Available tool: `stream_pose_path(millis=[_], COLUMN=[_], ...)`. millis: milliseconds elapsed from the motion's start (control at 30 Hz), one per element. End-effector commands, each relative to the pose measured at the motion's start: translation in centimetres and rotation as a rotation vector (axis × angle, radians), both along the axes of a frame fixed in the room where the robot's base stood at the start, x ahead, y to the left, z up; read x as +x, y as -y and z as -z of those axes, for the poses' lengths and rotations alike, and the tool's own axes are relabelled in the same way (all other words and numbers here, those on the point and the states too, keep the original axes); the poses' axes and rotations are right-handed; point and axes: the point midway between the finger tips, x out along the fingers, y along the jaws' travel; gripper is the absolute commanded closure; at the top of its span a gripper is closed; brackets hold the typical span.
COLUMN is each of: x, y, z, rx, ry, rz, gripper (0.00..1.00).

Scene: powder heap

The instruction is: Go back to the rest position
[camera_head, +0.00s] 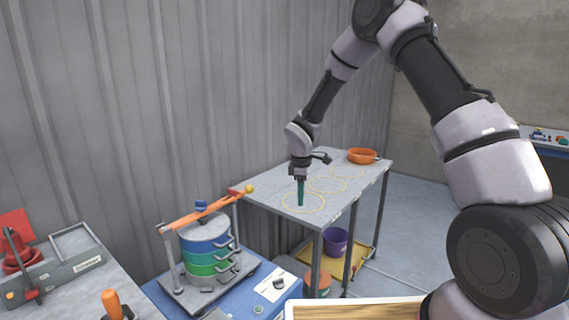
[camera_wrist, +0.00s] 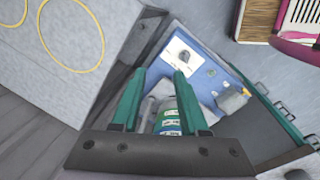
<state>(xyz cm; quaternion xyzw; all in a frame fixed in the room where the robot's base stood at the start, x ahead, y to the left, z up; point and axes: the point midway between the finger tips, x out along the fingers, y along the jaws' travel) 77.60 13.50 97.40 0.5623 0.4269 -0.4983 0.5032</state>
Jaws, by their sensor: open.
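My gripper (camera_head: 300,204) hangs at the end of my arm in the head view, its teal fingers pointing down over the grey table (camera_head: 252,190). In the head view it appears over the front ring outline (camera_head: 322,206); the gap to the tabletop is hard to judge. In the wrist view my gripper (camera_wrist: 155,74) has its two teal fingers apart. They hold nothing; the stacked blue and green sieves (camera_wrist: 168,122) show between them, farther off.
An orange pan (camera_head: 362,156) stands at the table's far end. A purple bucket (camera_head: 335,240) is on the yellow lower shelf. The sieve shaker (camera_head: 207,250) stands on a blue cabinet. A grey bench (camera_head: 92,285) with devices is at left. Open floor (camera_head: 415,225) lies right of the table.

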Motion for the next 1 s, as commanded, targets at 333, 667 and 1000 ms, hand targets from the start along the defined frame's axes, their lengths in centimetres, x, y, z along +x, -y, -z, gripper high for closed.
stream_pose_path(millis=[333,667,1000], x=[-4.3,-13.6,-25.1], y=[8.7,15.2,18.8], z=[-17.9,-29.0,-34.5], rx=[0.111,0.313,0.617], ry=[0.132,0.216,0.234], rz=[0.529,1.018,1.468], gripper=[0.56,0.56,0.56])
